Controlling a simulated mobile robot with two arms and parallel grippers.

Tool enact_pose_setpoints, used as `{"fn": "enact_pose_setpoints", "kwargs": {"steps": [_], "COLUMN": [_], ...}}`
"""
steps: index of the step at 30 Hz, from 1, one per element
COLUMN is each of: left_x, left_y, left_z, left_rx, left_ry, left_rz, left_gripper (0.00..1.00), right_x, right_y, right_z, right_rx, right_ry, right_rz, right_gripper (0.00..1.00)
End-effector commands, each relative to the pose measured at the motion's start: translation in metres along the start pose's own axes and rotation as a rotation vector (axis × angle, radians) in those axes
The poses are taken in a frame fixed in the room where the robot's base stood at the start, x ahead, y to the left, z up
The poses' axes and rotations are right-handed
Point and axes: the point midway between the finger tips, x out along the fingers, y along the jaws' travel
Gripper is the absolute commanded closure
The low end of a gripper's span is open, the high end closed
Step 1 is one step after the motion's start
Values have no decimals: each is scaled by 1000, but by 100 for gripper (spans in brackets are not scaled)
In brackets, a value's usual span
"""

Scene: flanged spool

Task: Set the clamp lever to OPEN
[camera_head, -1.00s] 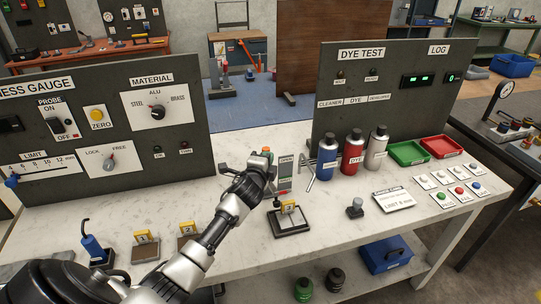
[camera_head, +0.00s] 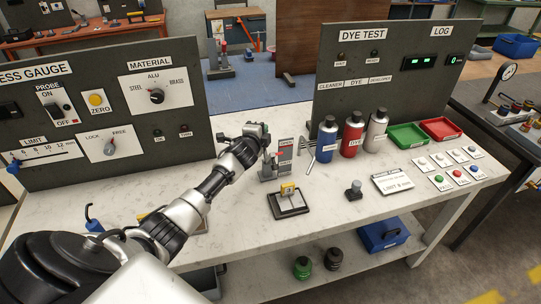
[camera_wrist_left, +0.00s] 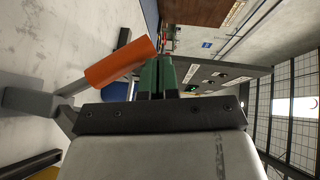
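The clamp stands on the white bench in the head view, with its grey base (camera_head: 267,171) and a small upright plate (camera_head: 285,150) marked OPEN at the top. My left gripper (camera_head: 262,128) is above and in front of the clamp there and hides the lever. In the left wrist view, the lever's orange handle (camera_wrist_left: 120,62) lies tilted just left of my left gripper's green fingertips (camera_wrist_left: 158,72). The fingers are together, with nothing visible between them. Whether they touch the handle I cannot tell. My right gripper is in neither view.
Blue (camera_head: 327,140), red (camera_head: 352,136) and grey (camera_head: 376,130) bottles stand right of the clamp. The gauge panel (camera_head: 150,135) rises to the left.

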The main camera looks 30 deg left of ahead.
Motion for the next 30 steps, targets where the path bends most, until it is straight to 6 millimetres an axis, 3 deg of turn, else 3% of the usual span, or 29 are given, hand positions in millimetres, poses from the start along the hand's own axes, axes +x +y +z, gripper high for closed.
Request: {"fn": "enact_pose_setpoints", "kwargs": {"steps": [19, 23, 30], "left_x": [-2, -13, -51], "left_y": [-3, -2, 0], "left_z": [5, 4, 1], "left_rx": [3, 4, 4], "left_ry": [-7, -5, -2], "left_rz": [-5, -4, -3], "left_gripper": [100, 100, 100], "right_x": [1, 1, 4], "right_y": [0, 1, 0], "right_z": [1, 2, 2], "right_rx": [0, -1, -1], "right_ry": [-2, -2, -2], "right_rz": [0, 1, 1], "right_gripper": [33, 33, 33]}}
